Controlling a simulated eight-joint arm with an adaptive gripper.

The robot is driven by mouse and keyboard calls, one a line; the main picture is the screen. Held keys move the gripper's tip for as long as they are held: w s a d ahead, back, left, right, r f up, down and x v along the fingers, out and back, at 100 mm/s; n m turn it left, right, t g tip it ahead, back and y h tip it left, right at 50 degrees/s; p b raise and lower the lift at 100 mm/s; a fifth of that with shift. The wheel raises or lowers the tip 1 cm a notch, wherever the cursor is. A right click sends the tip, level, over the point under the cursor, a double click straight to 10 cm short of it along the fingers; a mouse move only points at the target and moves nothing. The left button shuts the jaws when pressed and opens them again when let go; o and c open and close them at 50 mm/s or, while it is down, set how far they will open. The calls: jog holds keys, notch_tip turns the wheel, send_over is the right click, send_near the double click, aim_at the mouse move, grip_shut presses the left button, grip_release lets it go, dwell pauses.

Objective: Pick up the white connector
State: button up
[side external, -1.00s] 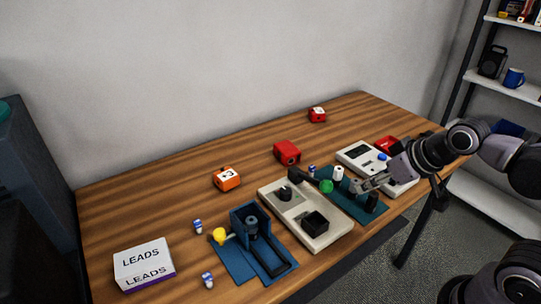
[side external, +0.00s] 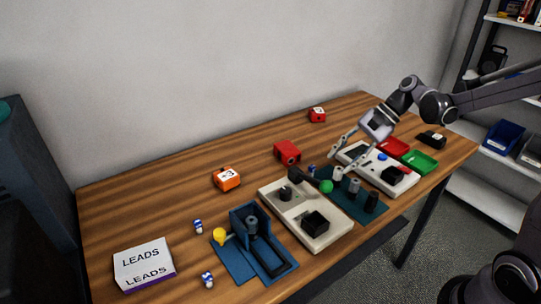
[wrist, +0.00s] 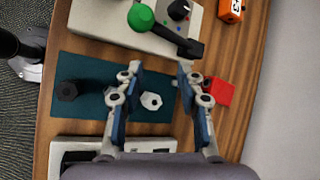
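The white connector (side external: 338,172) stands on the dark teal mat (side external: 364,207), near the mat's far left end. In the wrist view it is a pale hexagonal piece (wrist: 151,100) lying between my two fingers. My gripper (side external: 341,161) is open and empty and points down over the connector from the back right. In the wrist view the fingers (wrist: 160,68) stand apart on either side of it, with gaps showing. A grey connector (side external: 354,186) and a black connector (side external: 371,202) stand in line with it on the same mat.
A beige device with a green ball (side external: 326,186) on its black lever is close left of the mat. Another beige device (side external: 404,186) is on the right. A red box (side external: 287,152) stands behind. Red (side external: 393,146) and green (side external: 421,162) trays are farther right.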

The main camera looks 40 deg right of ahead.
aim_at(338, 174)
jog(key=d+f+m+y, duration=0.2)
jog(key=d, duration=0.1)
jog(key=w+d+f+m+y, duration=0.1)
jog(key=d+f+m+y, duration=0.1)
jog(key=d, duration=0.1)
jog(key=d+f+m+y, duration=0.1)
jog(key=d+f+m, duration=0.1)
jog(key=d, duration=0.1)
jog(key=shift+w+d+f+m+y, duration=0.3)
jog(key=shift+w+d+f+y, duration=0.05)
jog(key=shift+d+y, duration=0.05)
jog(key=shift+x, duration=3.75)
grip_shut()
